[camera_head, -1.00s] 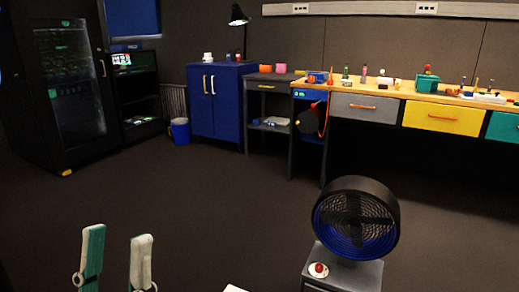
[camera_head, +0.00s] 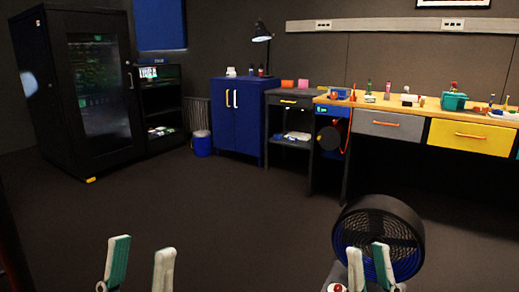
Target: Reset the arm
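My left gripper (camera_head: 142,250) is at the bottom left of the head view. Its two upright pale and green fingers are spread, with bare floor between them, and it is empty. My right gripper (camera_head: 367,249) is at the bottom, right of the middle. Its fingers stand apart with nothing seen between them, in front of the lower part of the black and blue fan (camera_head: 400,222). I cannot tell how far the fingers are from the fan. The rest of both arms is out of frame or hidden.
A red button (camera_head: 337,288) shows at the bottom edge beside the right gripper. A workbench (camera_head: 345,106) with drawers runs along the back right. A blue cabinet (camera_head: 238,125) and a black glass-door cabinet (camera_head: 98,90) stand at the back. The middle floor is clear.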

